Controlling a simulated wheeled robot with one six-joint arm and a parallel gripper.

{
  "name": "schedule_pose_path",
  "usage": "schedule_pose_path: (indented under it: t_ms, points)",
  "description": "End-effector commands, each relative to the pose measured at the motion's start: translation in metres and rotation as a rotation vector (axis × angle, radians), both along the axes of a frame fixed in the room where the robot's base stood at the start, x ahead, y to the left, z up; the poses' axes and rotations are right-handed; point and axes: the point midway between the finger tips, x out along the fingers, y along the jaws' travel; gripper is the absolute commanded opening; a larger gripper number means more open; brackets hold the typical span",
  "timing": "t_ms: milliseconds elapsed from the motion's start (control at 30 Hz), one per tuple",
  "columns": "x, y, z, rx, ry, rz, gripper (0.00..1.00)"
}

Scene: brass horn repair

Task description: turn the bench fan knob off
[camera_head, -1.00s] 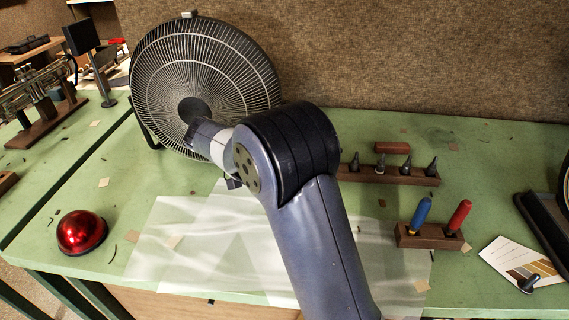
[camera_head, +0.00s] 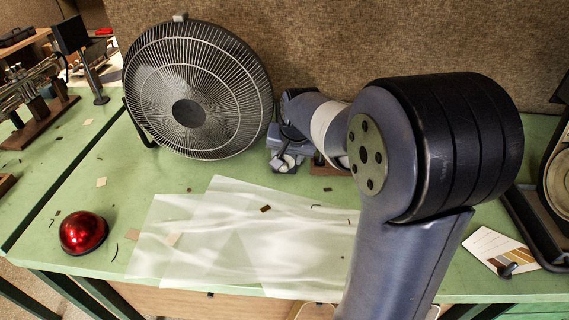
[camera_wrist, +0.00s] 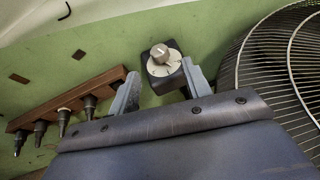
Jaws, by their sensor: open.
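The bench fan (camera_head: 200,92) stands upright at the back of the green bench. Its wire grille (camera_wrist: 285,55) shows at the right of the wrist view. The fan knob (camera_wrist: 160,52) is a small grey cap on a pale marked dial on a dark box. In the head view the pale dial (camera_head: 287,163) shows just right of the fan, partly covered by my gripper. My gripper (camera_wrist: 160,70) is open, with one finger on each side of the knob box in the wrist view. I see a gap between the fingers and the knob; I cannot tell the depth left.
A wooden rack with several dark tips (camera_wrist: 70,103) stands close to the left finger. A red dome (camera_head: 83,232) sits at the front left of the bench. Translucent sheets (camera_head: 215,245) lie mid-bench. A colour card (camera_head: 500,250) lies at right.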

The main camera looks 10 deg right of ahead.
Motion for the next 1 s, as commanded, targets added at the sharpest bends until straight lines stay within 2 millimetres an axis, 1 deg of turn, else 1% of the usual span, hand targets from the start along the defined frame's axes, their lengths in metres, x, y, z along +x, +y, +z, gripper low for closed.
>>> schedule_pose_path:
  t_ms: [33, 100, 300, 467, 733, 767, 1000]
  points:
    - [0.004, 0.000, -0.011, 0.000, 0.006, 0.000, 0.46]
    - [0.009, 0.001, -0.022, 0.000, 0.005, 0.001, 0.46]
    - [0.020, 0.001, -0.045, 0.000, 0.003, 0.001, 0.46]
    - [0.024, 0.001, -0.053, -0.001, 0.002, 0.001, 0.46]
    - [0.025, 0.001, -0.055, -0.001, 0.000, 0.001, 0.46]
    - [0.025, 0.001, -0.054, -0.001, 0.001, 0.001, 0.45]
    - [0.025, 0.001, -0.054, -0.001, 0.001, 0.001, 0.26]
